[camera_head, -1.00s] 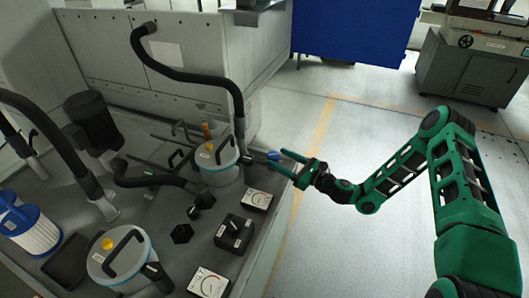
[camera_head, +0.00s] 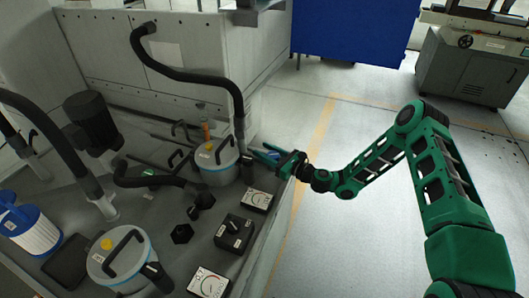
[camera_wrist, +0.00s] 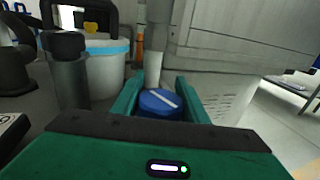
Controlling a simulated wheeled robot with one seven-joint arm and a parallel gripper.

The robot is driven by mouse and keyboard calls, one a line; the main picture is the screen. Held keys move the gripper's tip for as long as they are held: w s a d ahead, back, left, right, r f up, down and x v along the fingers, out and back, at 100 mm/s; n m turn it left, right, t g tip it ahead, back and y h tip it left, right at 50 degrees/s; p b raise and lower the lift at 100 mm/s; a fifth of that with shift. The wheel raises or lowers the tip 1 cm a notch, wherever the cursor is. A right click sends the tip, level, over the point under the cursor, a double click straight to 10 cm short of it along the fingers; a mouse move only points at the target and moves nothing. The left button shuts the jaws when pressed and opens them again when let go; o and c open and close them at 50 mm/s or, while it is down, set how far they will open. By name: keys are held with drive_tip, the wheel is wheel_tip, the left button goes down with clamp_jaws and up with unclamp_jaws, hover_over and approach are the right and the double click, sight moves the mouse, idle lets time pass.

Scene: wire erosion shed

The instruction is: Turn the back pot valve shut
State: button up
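The back pot (camera_head: 215,172), a pale canister with a blue band, a black handle and a yellow cap, stands near the far end of the bench. It also shows in the wrist view (camera_wrist: 105,72). The valve's blue round knob (camera_wrist: 160,104), with a white diagonal line on its face, sits in front of a vertical pipe. My gripper (camera_head: 258,150) reaches in from the right. Its green fingers are apart on either side of the knob; firm contact is not visible.
A front pot (camera_head: 120,262) with a similar lid stands on the near bench. Dials (camera_head: 258,200), a black switch box (camera_head: 233,232) and black hoses (camera_head: 185,75) crowd the bench beside the back pot. The floor (camera_head: 345,150) right of the bench is clear.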

drive_tip(key=shift+w+d, duration=0.1)
drive_tip(key=shift+w, duration=0.1)
drive_tip(key=shift+c, duration=1.3)
drive_tip(key=shift+d+m+t+h, duration=0.1)
drive_tip(key=shift+m+t+h, duration=0.2)
drive_tip(key=shift+t, duration=0.1)
drive_tip(key=m+t+h, duration=0.2)
drive_tip(key=h, duration=0.1)
drive_tip(key=w+d+m+t+h, duration=0.1)
drive_tip(key=shift+m+t, duration=0.4)
drive_tip(key=shift+w+d+m+t+h, duration=0.15)
drive_tip(key=shift+d+m+t+h, duration=0.15)
drive_tip(key=shift+m+t+h, duration=0.65)
drive_tip(key=shift+w+d+r+g+h, duration=0.15)
drive_tip(key=shift+g+h, duration=0.1)
drive_tip(key=shift+h, duration=0.3)
drive_tip(key=o, duration=1)
drive_tip(key=shift+o, duration=0.3)
drive_tip(key=shift+s+a, duration=0.2)
